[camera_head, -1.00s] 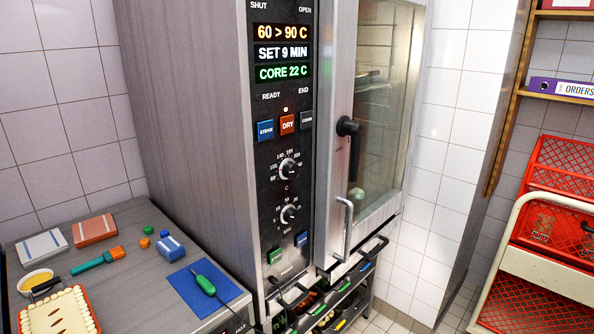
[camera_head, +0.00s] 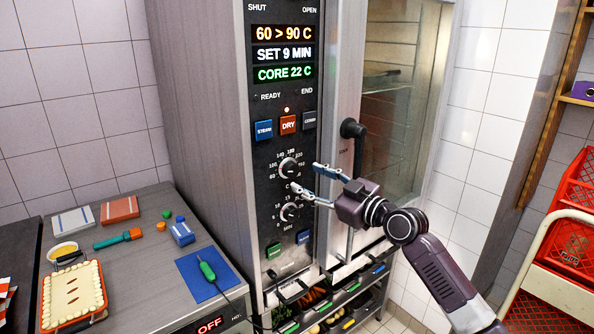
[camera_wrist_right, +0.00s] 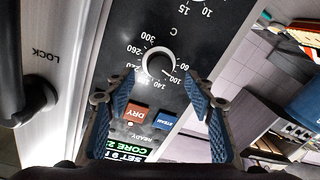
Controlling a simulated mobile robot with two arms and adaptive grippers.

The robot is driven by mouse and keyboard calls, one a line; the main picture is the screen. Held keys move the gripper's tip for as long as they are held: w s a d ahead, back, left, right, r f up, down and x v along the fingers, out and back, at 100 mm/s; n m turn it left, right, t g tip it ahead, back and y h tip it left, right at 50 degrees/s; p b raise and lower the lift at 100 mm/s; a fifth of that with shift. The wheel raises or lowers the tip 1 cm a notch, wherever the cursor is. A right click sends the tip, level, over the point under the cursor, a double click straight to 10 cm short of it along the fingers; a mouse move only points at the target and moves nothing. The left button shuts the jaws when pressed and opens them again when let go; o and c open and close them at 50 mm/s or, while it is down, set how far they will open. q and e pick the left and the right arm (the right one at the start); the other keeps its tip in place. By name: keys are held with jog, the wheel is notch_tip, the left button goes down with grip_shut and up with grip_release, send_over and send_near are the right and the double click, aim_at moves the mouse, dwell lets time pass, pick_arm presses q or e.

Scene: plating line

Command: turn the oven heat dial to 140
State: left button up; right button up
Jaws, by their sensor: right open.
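The oven heat dial (camera_head: 289,168) is a round knob on the black control panel, with a temperature scale and a C below it. It also shows in the right wrist view (camera_wrist_right: 159,63), with the picture upside down. My right gripper (camera_head: 304,177) is open and empty in front of the panel, its blue-padded fingers pointing at the heat dial. In the right wrist view the fingertips (camera_wrist_right: 163,78) are on either side of the dial's near edge, apart from each other. I cannot tell whether they touch it. The display (camera_head: 283,33) reads 60 > 90 C. My left gripper is not in view.
A second dial (camera_head: 289,212) sits below the heat dial. Coloured buttons (camera_head: 288,124) are above it. The oven door handle (camera_head: 353,130) stands out just right of the panel. A counter (camera_head: 150,275) with a pie and tools is at left. Red crates (camera_head: 570,240) stand at right.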

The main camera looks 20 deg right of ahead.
aim_at(294, 172)
jog(key=p+x, duration=0.1)
jog(key=x, duration=0.3)
jog(key=shift+r, duration=0.15)
jog(key=shift+w+a, duration=0.25)
jog(key=shift+w, duration=0.35)
jog(key=shift+c, duration=0.2)
jog(key=shift+c, duration=1.2)
jog(key=c, duration=0.9)
jog(key=shift+f, duration=0.2)
